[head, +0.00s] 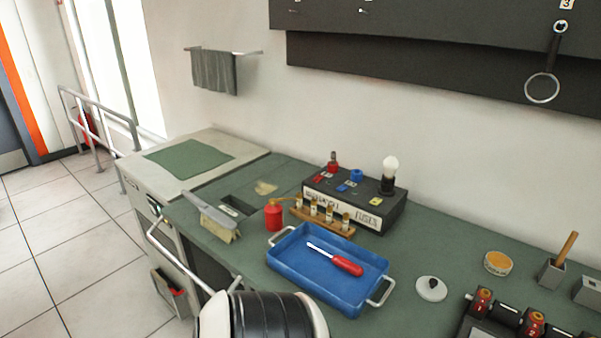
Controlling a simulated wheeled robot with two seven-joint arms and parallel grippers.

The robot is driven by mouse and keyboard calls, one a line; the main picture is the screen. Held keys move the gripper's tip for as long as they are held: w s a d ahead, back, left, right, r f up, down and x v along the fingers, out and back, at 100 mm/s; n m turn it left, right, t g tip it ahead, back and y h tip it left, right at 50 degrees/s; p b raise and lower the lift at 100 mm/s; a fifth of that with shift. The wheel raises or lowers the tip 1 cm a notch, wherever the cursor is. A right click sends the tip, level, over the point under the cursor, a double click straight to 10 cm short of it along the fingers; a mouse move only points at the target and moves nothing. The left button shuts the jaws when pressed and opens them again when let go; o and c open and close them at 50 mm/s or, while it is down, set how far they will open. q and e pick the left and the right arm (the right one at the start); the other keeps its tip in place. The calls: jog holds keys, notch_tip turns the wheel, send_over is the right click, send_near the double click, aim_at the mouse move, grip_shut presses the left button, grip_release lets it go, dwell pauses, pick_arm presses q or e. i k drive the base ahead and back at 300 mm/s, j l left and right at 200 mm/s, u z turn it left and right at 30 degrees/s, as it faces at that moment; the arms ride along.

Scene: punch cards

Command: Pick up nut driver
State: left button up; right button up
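The nut driver appears to be the tool with a red handle (347,265) and a thin silver shaft. It lies flat in the blue tray (291,284), with its handle toward the right and its shaft pointing to the upper left. The tray has a metal handle at each end and stands on the green worktop. Neither of my grippers shows in the head view.
A fuse box (355,199) with a bulb and a wooden rack of fuses (322,219) stand behind the tray. A red oil can (273,216) and a brush (211,213) are to its left.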

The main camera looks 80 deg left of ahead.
aim_at(351, 267)
jog(key=u, duration=2.15)
